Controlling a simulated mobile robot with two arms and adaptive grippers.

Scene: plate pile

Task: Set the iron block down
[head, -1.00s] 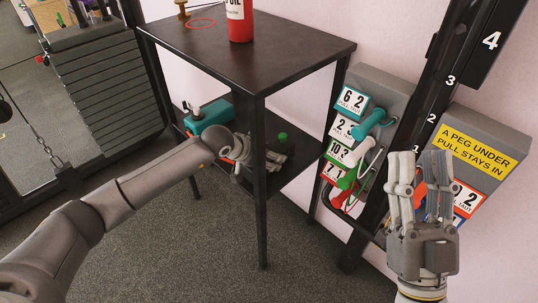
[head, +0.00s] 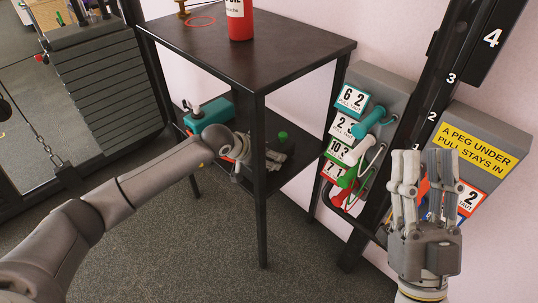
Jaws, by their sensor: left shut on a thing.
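My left gripper (head: 272,160) reaches in over the lower shelf (head: 300,137) of the dark table, partly behind the table's front leg. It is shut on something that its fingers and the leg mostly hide. I take this to be the iron block, but its shape is not clear, and I cannot tell whether it touches the shelf. A small green knob (head: 282,135) shows just behind the gripper. My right gripper (head: 424,165) is raised at the right, with its fingers pointing up, apart and empty.
A teal object (head: 208,115) lies on the shelf left of my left gripper. The table top (head: 260,60) carries a red bottle (head: 239,20). A rack of coloured pegs (head: 352,140) and a yellow-labelled box (head: 485,148) stand at the right.

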